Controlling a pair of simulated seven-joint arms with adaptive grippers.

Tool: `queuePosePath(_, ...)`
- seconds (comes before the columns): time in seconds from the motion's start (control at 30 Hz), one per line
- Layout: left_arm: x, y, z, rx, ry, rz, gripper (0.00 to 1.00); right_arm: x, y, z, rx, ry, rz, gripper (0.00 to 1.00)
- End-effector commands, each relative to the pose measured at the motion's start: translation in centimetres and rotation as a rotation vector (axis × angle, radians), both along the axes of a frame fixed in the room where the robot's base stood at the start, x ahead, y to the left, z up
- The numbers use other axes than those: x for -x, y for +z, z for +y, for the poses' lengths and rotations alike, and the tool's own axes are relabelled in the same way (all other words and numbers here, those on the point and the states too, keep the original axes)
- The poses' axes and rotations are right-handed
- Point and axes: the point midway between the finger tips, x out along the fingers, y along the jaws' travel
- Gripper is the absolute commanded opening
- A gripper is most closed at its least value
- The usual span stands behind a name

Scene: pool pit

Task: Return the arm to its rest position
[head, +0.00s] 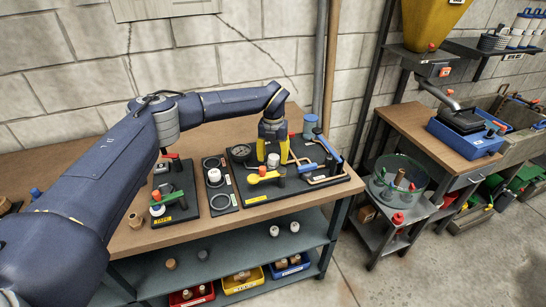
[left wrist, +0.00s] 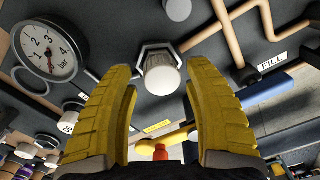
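My left arm (head: 95,165) reaches in from the left and over the workbench (head: 140,238). Its yellow left gripper (head: 272,158) points down over the dark pipe board (head: 325,188). In the left wrist view the two yellow fingers of the gripper (left wrist: 160,80) stand wide apart. A white-capped fitting with a hex base (left wrist: 161,76) shows between the fingertips, with a gap on either side; it is mounted on the board. The gripper holds nothing. My right gripper is not in view.
A pressure gauge (left wrist: 48,47) sits beside the gripper, with a yellow-handled valve (head: 264,175) in front and copper pipes (head: 330,180) to the right. A glass tank (head: 399,178) stands further right. A block wall closes the back.

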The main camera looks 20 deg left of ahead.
Motion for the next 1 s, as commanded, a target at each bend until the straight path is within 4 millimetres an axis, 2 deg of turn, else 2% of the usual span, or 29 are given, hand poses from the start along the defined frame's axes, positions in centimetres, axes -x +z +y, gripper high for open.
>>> queuePosePath(0.13, 0.0, 0.0, 0.0, 0.0, 0.0, 0.0, 0.52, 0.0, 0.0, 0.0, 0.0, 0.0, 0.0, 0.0)
queuePosePath(0.2, 0.0, 0.0, 0.0, 0.0, 0.0, 0.0, 0.64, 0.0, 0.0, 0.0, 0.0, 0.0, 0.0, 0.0)
queuePosePath(0.3, 0.0, 0.0, 0.0, 0.0, 0.0, 0.0, 0.74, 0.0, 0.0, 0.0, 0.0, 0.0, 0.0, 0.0)
queuePosePath(0.63, 0.0, 0.3, 0.0, 0.0, 0.0, -0.001, 0.74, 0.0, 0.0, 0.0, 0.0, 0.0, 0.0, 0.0)
queuePosePath(1.0, 0.0, 2.5, 0.0, 0.0, -0.001, -0.001, 0.74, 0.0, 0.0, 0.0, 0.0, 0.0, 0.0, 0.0)
